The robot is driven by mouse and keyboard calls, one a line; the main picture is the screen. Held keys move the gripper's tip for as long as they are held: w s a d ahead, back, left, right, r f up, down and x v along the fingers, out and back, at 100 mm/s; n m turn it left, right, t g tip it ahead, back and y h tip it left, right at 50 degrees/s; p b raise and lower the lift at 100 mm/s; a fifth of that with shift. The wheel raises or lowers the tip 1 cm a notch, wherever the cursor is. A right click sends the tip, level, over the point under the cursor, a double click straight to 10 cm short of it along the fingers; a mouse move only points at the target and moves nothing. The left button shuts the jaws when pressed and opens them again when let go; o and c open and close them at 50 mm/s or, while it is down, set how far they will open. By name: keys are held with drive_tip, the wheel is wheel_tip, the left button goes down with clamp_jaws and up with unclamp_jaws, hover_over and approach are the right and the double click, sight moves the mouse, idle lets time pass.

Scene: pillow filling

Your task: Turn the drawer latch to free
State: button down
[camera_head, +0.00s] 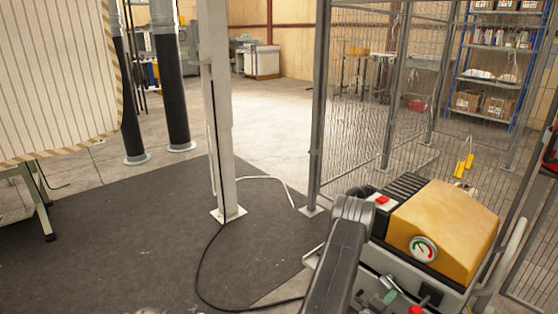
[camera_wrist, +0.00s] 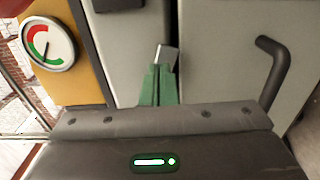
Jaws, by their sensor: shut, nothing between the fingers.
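My gripper (camera_wrist: 160,72) shows in the wrist view with its green fingers together and nothing between them. A small light-grey tilted piece (camera_wrist: 168,55), which looks like the latch lever, stands just beyond the fingertips. I cannot tell whether they touch it. It lies close to the upright gap between two pale grey panels (camera_wrist: 225,55). A black bent handle (camera_wrist: 275,65) stands out from the right panel.
A round gauge with red and green bands (camera_wrist: 48,43) sits on the machine's yellow face, left of my fingers; it also shows in the head view (camera_head: 423,249). A wire-mesh fence (camera_head: 360,120) stands behind the machine. A black cable (camera_head: 200,270) crosses the dark mat (camera_head: 120,250). A pale post (camera_head: 219,110) stands left.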

drive_tip(key=shift+w+d, duration=0.15)
drive_tip(key=shift+d, duration=0.05)
drive_tip(key=shift+w+a+r, duration=0.1)
drive_tip(key=shift+w+a, duration=0.1)
idle(0.6)
drive_tip(key=shift+r+b, duration=0.35)
drive_tip(key=shift+b, duration=0.65)
drive_tip(key=shift+s+d, duration=0.1)
drive_tip(key=b+v, duration=0.1)
drive_tip(key=v, duration=0.5)
drive_tip(key=shift+s+d+b, duration=0.2)
drive_tip(key=shift+s+b, duration=0.05)
drive_tip(key=shift+b, duration=0.15)
drive_tip(key=shift+a, duration=0.1)
